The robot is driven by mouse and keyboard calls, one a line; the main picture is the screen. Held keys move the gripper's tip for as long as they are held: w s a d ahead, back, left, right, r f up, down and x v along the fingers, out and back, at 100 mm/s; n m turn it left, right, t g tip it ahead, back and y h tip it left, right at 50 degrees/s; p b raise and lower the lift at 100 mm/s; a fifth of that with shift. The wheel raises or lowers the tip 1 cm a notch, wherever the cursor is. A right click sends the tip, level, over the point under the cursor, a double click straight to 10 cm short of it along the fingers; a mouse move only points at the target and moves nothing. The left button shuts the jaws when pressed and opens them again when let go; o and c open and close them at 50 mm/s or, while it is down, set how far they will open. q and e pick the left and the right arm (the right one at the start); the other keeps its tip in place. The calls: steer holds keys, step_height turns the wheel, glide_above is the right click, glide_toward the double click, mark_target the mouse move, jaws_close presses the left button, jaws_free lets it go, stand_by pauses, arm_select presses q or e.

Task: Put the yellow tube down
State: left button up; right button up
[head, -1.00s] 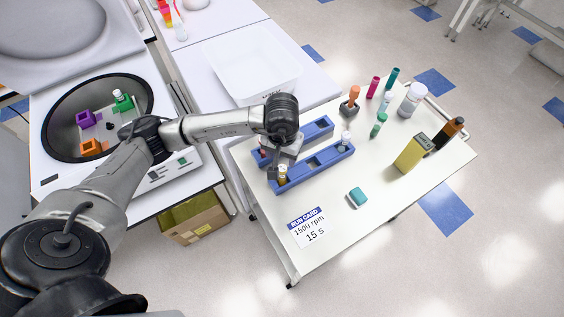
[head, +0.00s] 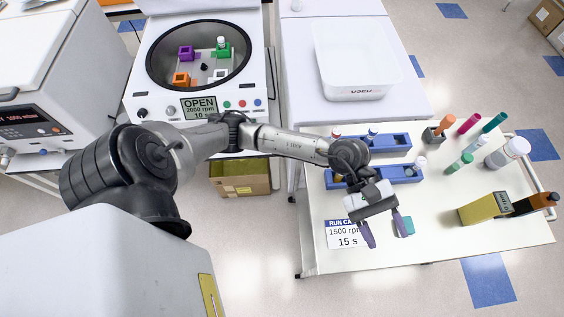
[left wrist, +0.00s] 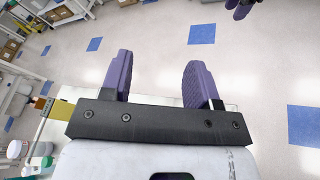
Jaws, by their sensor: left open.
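A small yellow piece, which looks like the yellow tube (head: 338,179), shows at the left end of the front blue rack (head: 404,175) in the head view. It is partly hidden by my left arm, so its seating is unclear. My left gripper (head: 387,239) is open and empty, in front of the rack and above the white table, with its purple fingers apart. The left wrist view shows the same open fingers (left wrist: 158,65) with only floor between them. Purple finger-like parts at that view's top right look like my right gripper (left wrist: 241,8); their opening is unclear.
A teal block (head: 407,224) lies beside the left gripper's right finger. The run card (head: 341,236) lies left of it. The open centrifuge (head: 160,60) is at the back left.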

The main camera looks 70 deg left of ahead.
arm_select(q)
step_height(320, 180, up, 6)
steer(key=n+t+h, duration=0.5)
steer(key=n+t, duration=0.1)
steer(key=n, duration=0.4)
steer(key=w+a+f+n+t+y, duration=0.15)
steer(key=a+n+t+y, duration=0.4)
steer(key=n, duration=0.65)
steer(key=w+a+n+t+y, duration=0.2)
steer(key=n+t+y, duration=0.5)
steer(key=n, duration=0.4)
steer(key=s+a+f+n+g+y, duration=0.2)
steer(key=a+f+n+y, duration=0.2)
steer(key=f+n, duration=0.3)
steer(key=s+a+f+n+g+y, duration=0.1)
steer(key=a+f+n+g+y, duration=0.15)
steer(key=f+n+y, duration=0.45)
steer(key=s+f+n+g+h, duration=0.1)
steer(key=s+f+n+g, duration=0.4)
steer(key=s, duration=0.4)
steer(key=s+f+n+g+h, duration=0.2)
steer(key=s+f+n+g, duration=0.3)
steer(key=s, duration=0.4)
steer(key=shift+a+f+n+g, duration=0.15)
steer(key=shift+a+n+g, duration=0.15)
steer(key=shift+n+g, duration=0.2)
